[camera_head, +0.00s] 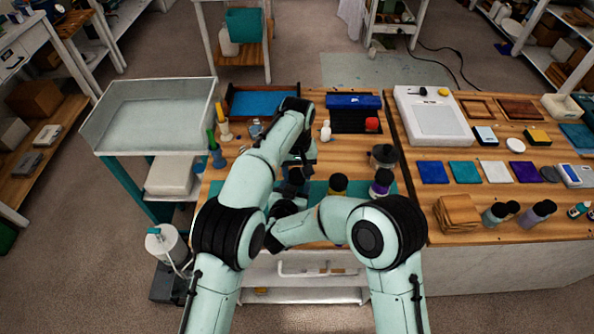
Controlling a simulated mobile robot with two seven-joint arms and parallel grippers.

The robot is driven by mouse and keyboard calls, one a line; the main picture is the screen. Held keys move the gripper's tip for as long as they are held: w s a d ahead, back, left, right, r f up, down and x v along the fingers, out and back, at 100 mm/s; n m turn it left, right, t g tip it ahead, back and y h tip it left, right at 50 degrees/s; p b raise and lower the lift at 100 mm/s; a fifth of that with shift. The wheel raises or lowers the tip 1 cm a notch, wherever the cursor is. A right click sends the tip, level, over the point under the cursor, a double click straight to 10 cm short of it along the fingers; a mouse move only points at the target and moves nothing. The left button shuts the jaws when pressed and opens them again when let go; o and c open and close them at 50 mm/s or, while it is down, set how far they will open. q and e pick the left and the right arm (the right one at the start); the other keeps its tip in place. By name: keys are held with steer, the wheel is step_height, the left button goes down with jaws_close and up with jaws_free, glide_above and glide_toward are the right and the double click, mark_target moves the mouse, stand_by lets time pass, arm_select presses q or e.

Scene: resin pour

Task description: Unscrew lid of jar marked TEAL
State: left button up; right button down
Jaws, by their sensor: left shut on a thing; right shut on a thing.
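My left arm reaches over the bench and bends down, so its gripper (296,178) points downward from above. My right arm comes across from the right, and its gripper (285,207) sits low, just below the left one. Both are shut, one above the other, at the teal mat (318,188). What they hold is almost wholly hidden by my arms; by position it is the TEAL jar, right on its body and left at its lid. No label is readable, and I cannot tell how far the lid is turned.
A dark-lidded jar with yellow (338,186) and one with purple (382,184) stand close to the right. A grey dark-topped container (384,157) is behind them. Small bottles (326,131) stand farther back. A pale tray cart (150,112) is left; the right bench holds a white scale-like device (433,118).

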mark_target(297, 174)
arm_select(q)
steer(key=shift+n, duration=0.3)
steer(key=shift+r, duration=0.2)
stand_by(0.3)
steer(key=shift+r, duration=0.9)
steer(key=shift+r, duration=2.05)
arm_select(e)
steer(key=shift+c, duration=1.2)
jaws_free()
steer(key=shift+s, duration=0.1)
